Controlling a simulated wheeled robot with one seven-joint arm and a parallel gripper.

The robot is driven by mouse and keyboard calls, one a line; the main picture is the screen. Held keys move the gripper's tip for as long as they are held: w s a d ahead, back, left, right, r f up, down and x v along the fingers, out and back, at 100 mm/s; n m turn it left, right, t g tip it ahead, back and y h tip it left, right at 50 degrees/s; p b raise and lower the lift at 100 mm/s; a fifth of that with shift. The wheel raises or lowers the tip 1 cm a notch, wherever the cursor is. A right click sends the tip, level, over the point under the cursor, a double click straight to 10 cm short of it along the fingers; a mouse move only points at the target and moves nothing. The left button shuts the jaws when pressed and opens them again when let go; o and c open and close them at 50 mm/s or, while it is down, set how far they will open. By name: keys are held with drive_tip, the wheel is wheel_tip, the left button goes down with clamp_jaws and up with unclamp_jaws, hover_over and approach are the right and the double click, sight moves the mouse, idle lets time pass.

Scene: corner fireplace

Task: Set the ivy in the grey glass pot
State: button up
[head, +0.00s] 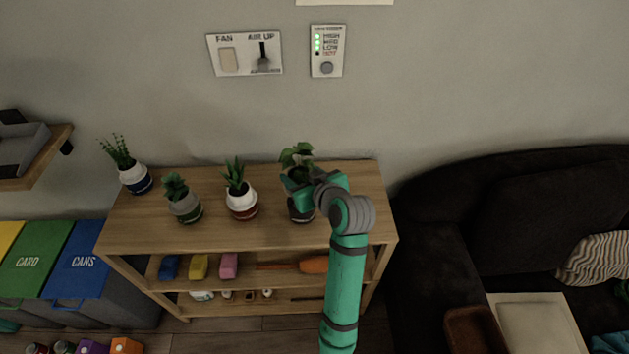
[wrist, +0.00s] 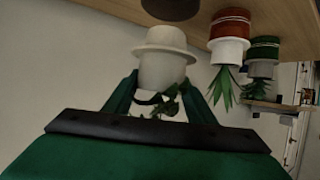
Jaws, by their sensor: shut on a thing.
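The ivy (head: 297,157) shows its leaves above my gripper (head: 301,186), near the right end of the wooden shelf top. In the wrist view, which is turned upside down, my gripper (wrist: 160,101) is shut on a pale pot (wrist: 163,66) with a wide rim, and ivy leaves (wrist: 166,104) show at it. A dark grey pot (head: 302,210) stands on the shelf top below my gripper. A dark round thing on the shelf, likely that pot, shows in the wrist view (wrist: 170,9), with the pale pot apart from it. My gripper hides part of the join in the head view.
Left along the wooden shelf top (head: 262,236) stand a red-and-white pot (head: 241,203), a grey pot (head: 186,208) and a blue-and-white pot (head: 135,179), each planted. A wall panel (head: 327,50) hangs behind. A dark sofa (head: 425,225) is at the right.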

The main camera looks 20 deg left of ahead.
drive_tip(key=shift+w+f, duration=0.15)
drive_tip(key=shift+f, duration=2.85)
drive_tip(key=shift+d+f, duration=0.1)
drive_tip(key=shift+d, duration=0.05)
drive_tip(key=shift+a, duration=0.2)
drive_tip(key=shift+f, duration=0.2)
drive_tip(key=shift+f, duration=0.1)
drive_tip(key=shift+d+f, duration=0.1)
drive_tip(key=shift+d, duration=0.05)
drive_tip(key=shift+f, duration=0.2)
drive_tip(key=o, duration=0.9)
drive_tip(key=shift+c, duration=0.2)
